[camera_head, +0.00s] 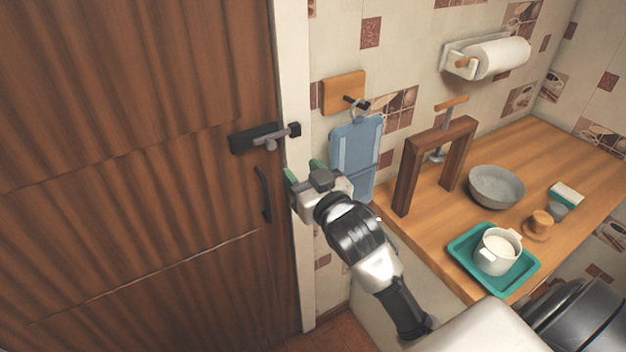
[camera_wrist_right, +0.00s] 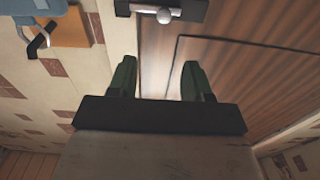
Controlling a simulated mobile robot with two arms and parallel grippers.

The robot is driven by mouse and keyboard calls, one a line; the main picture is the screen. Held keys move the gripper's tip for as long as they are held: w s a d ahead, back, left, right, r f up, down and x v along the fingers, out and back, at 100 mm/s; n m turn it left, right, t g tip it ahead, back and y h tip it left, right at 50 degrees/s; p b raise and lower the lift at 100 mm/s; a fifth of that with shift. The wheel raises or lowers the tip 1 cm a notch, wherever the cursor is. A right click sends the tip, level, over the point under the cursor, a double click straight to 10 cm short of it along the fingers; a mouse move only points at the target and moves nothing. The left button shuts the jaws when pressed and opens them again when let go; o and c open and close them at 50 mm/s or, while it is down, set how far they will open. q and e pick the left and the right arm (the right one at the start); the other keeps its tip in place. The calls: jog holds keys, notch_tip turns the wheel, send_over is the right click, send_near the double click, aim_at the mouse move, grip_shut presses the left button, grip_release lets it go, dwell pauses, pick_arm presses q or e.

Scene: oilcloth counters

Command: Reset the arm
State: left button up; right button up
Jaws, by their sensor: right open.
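My right gripper (camera_head: 303,176) is raised in front of the door frame, between the wooden door and the blue hanging board. It is open and empty, and its two green fingers also show apart in the right wrist view (camera_wrist_right: 158,80). In the head view my right arm (camera_head: 362,240) reaches up and left from the lower right. My left gripper is not in view.
A brown door (camera_head: 140,160) with a dark latch (camera_head: 258,138) and handle (camera_head: 264,194) fills the left. A blue board (camera_head: 357,150) hangs from a hook. The counter (camera_head: 420,232) holds a wooden frame (camera_head: 409,178), a bowl (camera_head: 496,188) and a teal tray (camera_head: 463,247) with a white pot (camera_head: 497,251).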

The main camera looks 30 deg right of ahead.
jog(key=shift+f, duration=0.1)
notch_tip(320, 180, down, 23)
jog(key=w+g+b, duration=0.2)
jog(key=g, duration=0.3)
jog(key=s+f+g, duration=0.2)
jog(key=s+f, duration=0.1)
jog(key=f, duration=0.6)
jog(key=s+f+g, duration=0.2)
jog(key=s+f, duration=0.1)
jog(key=f, duration=0.6)
jog(key=s+f+n+g+b, duration=0.2)
jog(key=s+f+g, duration=0.2)
jog(key=s+f, duration=1.4)
jog(key=s+f+g, duration=0.2)
jog(key=s+f, duration=0.2)
jog(key=s, duration=0.4)
jog(key=s+f+g, duration=0.2)
jog(key=s+f, duration=0.2)
jog(key=s, duration=0.4)
jog(key=shift+s+d+f+h+b, duration=0.2)
jog(key=shift+d+h+b, duration=0.15)
jog(key=shift+d, duration=0.1)
